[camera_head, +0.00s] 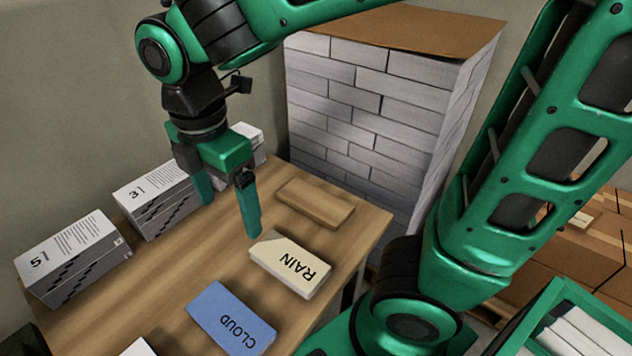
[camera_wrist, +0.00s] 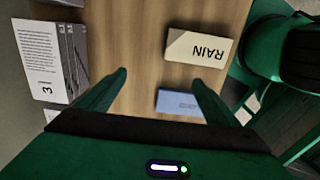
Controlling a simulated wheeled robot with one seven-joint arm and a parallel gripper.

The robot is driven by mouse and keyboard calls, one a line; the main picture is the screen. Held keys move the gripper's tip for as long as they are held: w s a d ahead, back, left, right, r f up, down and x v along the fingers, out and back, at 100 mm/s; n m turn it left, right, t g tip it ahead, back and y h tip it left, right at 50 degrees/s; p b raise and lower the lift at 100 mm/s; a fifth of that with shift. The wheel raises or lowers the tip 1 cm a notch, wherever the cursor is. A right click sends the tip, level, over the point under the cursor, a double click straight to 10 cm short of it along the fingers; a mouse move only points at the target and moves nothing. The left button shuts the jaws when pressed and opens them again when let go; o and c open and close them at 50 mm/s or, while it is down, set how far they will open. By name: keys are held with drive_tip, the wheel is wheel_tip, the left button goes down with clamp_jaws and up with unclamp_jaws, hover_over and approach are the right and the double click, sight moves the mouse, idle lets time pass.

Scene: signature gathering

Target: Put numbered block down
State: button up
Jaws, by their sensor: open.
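My gripper (camera_head: 228,216) is open and empty above the wooden table. In the wrist view, bare table shows between its fingers (camera_wrist: 161,78). A white and grey numbered block marked 3 (camera_head: 152,193) stands on the table to the left of the gripper; it also shows at the left in the wrist view (camera_wrist: 38,58). A similar block marked 5 (camera_head: 75,255) stands nearer, at the left edge. Another similar block (camera_head: 247,133) stands at the back, partly hidden behind my gripper, its number not readable.
A cream RAIN block (camera_head: 290,262), a blue CLOUD block (camera_head: 230,318) and a plain wooden block (camera_head: 315,202) lie along the table's right side. A tall stack of white packs (camera_head: 365,110) stands behind. The middle of the table (camera_head: 185,250) is clear.

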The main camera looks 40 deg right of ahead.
drive_tip(key=s+d+f+m, duration=0.1)
drive_tip(key=s+d+m, duration=0.2)
drive_tip(key=d+m, duration=0.6)
drive_tip(key=s+d+f+m, duration=0.2)
drive_tip(key=s+d+m, duration=0.2)
drive_tip(key=d+m, duration=0.5)
drive_tip(key=s+d+f+m, duration=0.1)
drive_tip(key=s+d+m, duration=0.2)
drive_tip(key=d+m, duration=0.7)
drive_tip(key=shift+s+d+f+y, duration=0.3)
drive_tip(key=shift+s, duration=0.05)
drive_tip(key=shift+w, duration=0.1)
